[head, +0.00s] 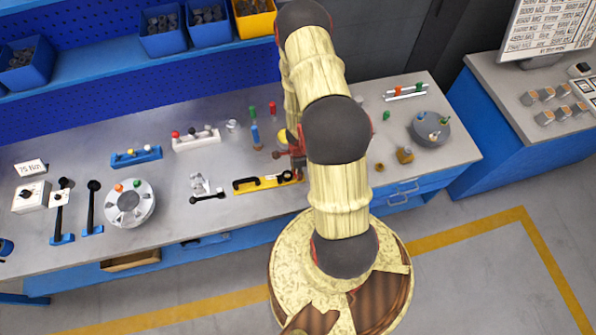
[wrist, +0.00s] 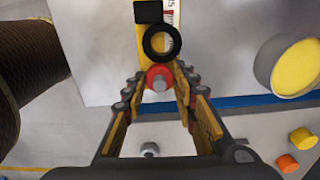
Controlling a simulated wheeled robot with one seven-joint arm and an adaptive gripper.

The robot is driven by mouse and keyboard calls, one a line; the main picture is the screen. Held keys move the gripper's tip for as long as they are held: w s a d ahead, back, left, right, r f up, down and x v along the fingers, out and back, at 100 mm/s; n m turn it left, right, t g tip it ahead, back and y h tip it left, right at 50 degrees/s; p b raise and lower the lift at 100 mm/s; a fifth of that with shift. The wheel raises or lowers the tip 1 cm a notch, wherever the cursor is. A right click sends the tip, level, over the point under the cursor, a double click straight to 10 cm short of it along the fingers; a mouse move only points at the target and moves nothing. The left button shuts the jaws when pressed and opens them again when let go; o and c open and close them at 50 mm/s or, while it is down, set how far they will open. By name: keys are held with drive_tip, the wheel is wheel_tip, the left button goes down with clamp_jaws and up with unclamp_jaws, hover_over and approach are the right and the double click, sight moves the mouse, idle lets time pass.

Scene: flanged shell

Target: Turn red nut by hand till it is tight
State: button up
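The red nut (wrist: 151,76) shows in the wrist view at the end of a yellow fixture (wrist: 143,45), with a grey stud end in its middle. My gripper (wrist: 159,82) has its two fingers apart, one on each side of the nut. A small gap seems to show on both sides, though contact at the tips is hard to judge. In the head view my gripper (head: 297,166) points down at the right end of the yellow fixture (head: 273,182) on the bench. My arm hides the nut there.
A black ring (wrist: 162,42) stands on the fixture close beyond the fingertips. A black-handled tool (head: 208,197) and a grey round tray (head: 130,203) lie left on the bench (head: 85,160). A blue bolt (head: 255,136) stands behind the gripper. A brass block (head: 404,155) sits right.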

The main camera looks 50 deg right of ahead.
drive_tip(key=c, duration=0.6)
clamp_jaws()
drive_tip(key=shift+m, duration=0.8)
drive_tip(key=o, duration=1.1)
unclamp_jaws()
